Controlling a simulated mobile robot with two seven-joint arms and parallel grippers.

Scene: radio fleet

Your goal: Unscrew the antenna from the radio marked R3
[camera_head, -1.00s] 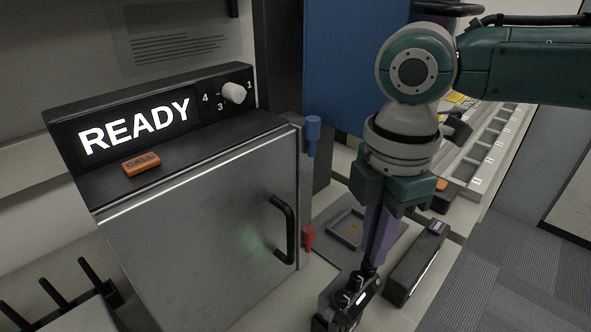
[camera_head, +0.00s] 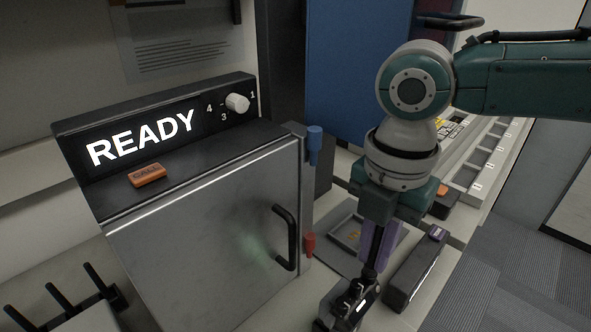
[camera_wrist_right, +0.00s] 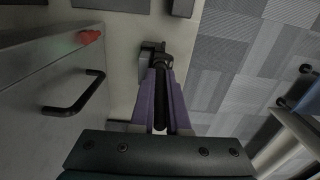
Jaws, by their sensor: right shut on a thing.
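A small black radio (camera_head: 345,305) stands upright at the bottom of the head view, with a knob on its top; I cannot read any R3 mark on it. Its black antenna (camera_head: 376,244) rises from its top. My right gripper (camera_head: 374,262) points down and its purple fingers are shut on the antenna. In the right wrist view the antenna (camera_wrist_right: 161,95) lies between the two fingers (camera_wrist_right: 161,112), with the radio (camera_wrist_right: 150,58) beyond their tips. The antenna's base is partly hidden. My left gripper is in no view.
A steel cabinet (camera_head: 210,225) with a black handle (camera_head: 285,238) and a READY display (camera_head: 143,137) stands close on the left. A dark box (camera_head: 415,270) lies just right of the radio. A grey tray (camera_head: 345,232) is behind. A slotted rack (camera_head: 475,160) stands farther back.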

